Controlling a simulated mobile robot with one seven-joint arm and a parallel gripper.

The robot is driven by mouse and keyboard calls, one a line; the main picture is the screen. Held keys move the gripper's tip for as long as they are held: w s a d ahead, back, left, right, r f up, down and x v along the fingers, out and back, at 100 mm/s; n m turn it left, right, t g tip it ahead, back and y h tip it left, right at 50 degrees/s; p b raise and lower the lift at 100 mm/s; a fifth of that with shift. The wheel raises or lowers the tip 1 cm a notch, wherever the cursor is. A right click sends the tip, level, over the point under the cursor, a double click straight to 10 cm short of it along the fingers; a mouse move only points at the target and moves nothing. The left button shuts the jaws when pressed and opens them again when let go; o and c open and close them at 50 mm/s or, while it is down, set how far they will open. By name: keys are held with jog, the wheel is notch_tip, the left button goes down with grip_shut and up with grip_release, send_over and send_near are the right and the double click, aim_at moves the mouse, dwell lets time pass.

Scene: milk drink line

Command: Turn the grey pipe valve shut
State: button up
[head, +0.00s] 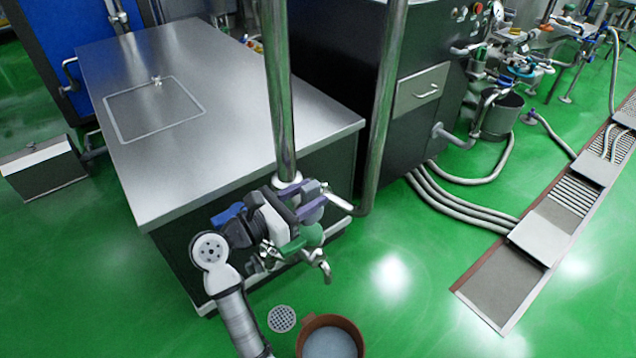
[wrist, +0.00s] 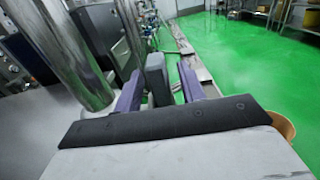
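A steel vertical pipe (head: 281,90) comes down beside the steel-topped cabinet, with valve fittings at its lower end. A grey lever (head: 339,199) sticks out to the right there, just past my purple fingers. My gripper (head: 312,200) is at this fitting, hiding much of the valve body. In the wrist view the fingers (wrist: 160,88) stand apart on either side of a dark grey upright piece (wrist: 157,78), probably the valve handle. It is close to the left finger, with a gap to the right one. The pipe (wrist: 70,55) is left of the fingers.
A green handle (head: 293,245) and a tap spout (head: 323,267) are just below my gripper. A brown tub (head: 358,338) of pale liquid stands on the floor beneath. The cabinet top (head: 215,130) is left, a second pipe (head: 381,110) right.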

jog(key=shift+x, duration=1.45)
jog(key=shift+c, duration=0.3)
grip_shut()
